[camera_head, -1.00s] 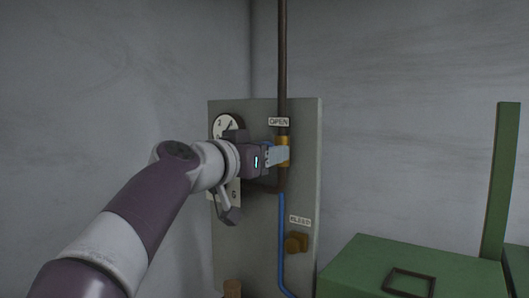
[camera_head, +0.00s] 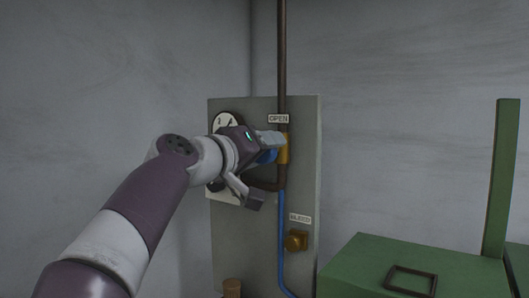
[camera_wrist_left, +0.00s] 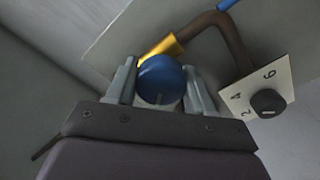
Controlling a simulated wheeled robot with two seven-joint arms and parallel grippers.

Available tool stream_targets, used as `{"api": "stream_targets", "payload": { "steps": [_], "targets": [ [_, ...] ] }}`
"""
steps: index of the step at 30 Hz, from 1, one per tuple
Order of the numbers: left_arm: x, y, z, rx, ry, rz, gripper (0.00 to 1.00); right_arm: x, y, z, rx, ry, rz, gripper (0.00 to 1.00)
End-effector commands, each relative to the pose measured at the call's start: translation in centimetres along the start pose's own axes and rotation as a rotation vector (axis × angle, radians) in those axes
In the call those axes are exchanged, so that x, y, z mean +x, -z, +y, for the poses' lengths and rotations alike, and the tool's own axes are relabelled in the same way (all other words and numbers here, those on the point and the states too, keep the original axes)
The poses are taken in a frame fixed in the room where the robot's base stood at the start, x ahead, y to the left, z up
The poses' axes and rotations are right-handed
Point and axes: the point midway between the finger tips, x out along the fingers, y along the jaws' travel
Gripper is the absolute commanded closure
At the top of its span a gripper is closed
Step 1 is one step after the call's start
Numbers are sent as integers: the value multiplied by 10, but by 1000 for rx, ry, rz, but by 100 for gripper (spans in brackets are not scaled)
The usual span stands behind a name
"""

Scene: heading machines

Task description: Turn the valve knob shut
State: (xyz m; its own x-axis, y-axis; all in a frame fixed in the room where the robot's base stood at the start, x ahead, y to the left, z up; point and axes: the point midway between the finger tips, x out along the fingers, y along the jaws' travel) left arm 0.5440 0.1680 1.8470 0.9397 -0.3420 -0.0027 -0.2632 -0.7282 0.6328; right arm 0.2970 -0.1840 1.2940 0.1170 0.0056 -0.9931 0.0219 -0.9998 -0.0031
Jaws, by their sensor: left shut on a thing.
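The valve knob (camera_wrist_left: 160,80) is round and blue, with a pale mark on its rim, and sits between the two fingers of my left gripper (camera_wrist_left: 161,88) in the wrist view. The gripper is shut on it. In the head view my left gripper (camera_head: 272,143) reaches the panel below the OPEN label (camera_head: 278,119), and only a bit of the blue knob (camera_head: 266,157) shows behind it. The brass valve body (camera_head: 283,150) joins the dark vertical pipe (camera_head: 283,60). My right gripper is in neither view.
A brown knob (camera_head: 296,240) sits under a BLEED label (camera_head: 300,218), beside a blue pipe (camera_head: 282,230). A green box (camera_head: 360,260) stands at the lower right.

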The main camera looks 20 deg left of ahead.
Motion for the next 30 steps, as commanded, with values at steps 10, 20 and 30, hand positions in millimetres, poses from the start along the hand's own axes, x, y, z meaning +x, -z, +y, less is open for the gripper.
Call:
{"api": "stream_targets", "payload": {
  "steps": [10,20,30],
  "targets": [
    [-2,3,1,-325,-4,8,78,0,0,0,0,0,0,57],
    [-2,2,0,-618,-4,7,78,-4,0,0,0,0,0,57],
    [-1,2,-2,-822,-5,7,78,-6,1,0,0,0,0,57]
  ]
}}
